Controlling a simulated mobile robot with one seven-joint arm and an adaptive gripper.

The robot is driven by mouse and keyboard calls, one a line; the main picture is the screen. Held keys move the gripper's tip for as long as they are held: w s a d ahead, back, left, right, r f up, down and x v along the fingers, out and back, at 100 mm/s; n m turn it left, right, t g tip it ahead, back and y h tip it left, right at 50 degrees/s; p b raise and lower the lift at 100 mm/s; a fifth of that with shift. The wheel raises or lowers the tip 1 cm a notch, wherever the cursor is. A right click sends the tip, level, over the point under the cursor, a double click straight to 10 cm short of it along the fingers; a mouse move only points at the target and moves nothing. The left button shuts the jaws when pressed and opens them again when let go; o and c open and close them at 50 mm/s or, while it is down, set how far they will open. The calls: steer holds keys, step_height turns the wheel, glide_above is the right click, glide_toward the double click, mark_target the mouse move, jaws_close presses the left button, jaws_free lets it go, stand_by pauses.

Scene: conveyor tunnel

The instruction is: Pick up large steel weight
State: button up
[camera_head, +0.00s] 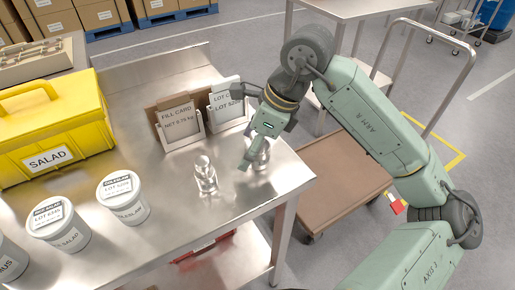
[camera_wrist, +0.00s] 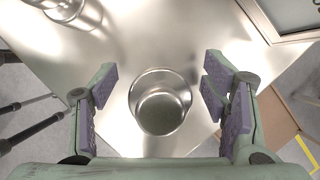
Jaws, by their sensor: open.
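A shiny steel weight (camera_head: 261,158) stands on the steel table near its right corner, partly hidden by my gripper (camera_head: 256,150). In the wrist view this weight (camera_wrist: 161,106) is seen from above, between the two purple-padded fingers of my gripper (camera_wrist: 160,88). The fingers are open, with a gap on each side of the weight. A second steel weight (camera_head: 205,178) with a knob on top stands to the left and nearer the front edge. Part of it shows at the upper left of the wrist view (camera_wrist: 66,8). I cannot tell surely which weight is larger.
Two card holders, the fill card (camera_head: 180,122) and the lot card (camera_head: 227,103), stand just behind the weights. White tubs (camera_head: 124,199) and a yellow salad case (camera_head: 50,130) are on the left. A brown cart (camera_head: 335,180) is right of the table edge.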

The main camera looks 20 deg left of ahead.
steer(key=shift+c, duration=0.5)
jaws_close()
stand_by(0.5)
